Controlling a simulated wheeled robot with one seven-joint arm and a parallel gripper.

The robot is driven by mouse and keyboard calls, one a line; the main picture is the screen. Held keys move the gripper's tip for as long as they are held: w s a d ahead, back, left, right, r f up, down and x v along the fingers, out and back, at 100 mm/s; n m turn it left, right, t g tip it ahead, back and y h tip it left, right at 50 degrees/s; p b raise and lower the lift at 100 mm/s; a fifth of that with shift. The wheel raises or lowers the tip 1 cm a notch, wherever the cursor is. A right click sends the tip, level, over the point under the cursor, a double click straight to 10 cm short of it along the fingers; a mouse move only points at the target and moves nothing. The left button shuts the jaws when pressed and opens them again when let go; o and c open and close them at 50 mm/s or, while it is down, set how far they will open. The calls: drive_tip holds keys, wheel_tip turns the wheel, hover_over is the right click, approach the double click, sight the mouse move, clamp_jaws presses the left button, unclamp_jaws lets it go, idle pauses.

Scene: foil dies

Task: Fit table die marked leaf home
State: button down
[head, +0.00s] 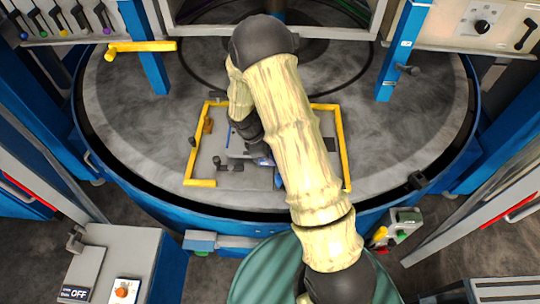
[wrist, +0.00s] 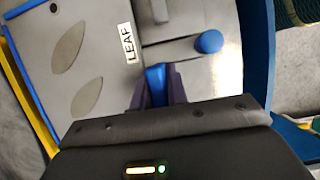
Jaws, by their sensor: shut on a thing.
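The die marked LEAF (wrist: 110,75) fills much of the wrist view as a pale grey plate. It has two leaf shapes, a white LEAF label (wrist: 128,43), a blue strip along its left side and a round blue knob (wrist: 208,42). My gripper (wrist: 158,88) is shut on a blue handle at the plate's near side. In the head view my gripper (head: 262,158) is low over the grey area inside a yellow frame (head: 200,183) on the round table. My arm hides much of that area, so I cannot tell how the die sits there.
The round grey table (head: 390,145) has a raised blue rim. A small orange-brown block (head: 208,125) stands by the frame's left side. Blue posts (head: 145,45) rise behind.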

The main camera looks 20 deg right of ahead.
drive_tip(key=shift+w+f+b, duration=0.1)
drive_tip(key=shift+f+b, duration=1.05)
drive_tip(key=shift+f, duration=0.4)
drive_tip(key=c, duration=1.3)
unclamp_jaws()
drive_tip(key=shift+c, duration=0.2)
drive_tip(key=shift+o, duration=0.2)
drive_tip(key=shift+f, duration=0.1)
drive_tip(key=b+v, duration=0.3)
drive_tip(key=v, duration=1.4)
drive_tip(key=shift+a+r+b, duration=0.15)
drive_tip(key=shift+r+b, duration=0.15)
drive_tip(key=shift+b, duration=0.05)
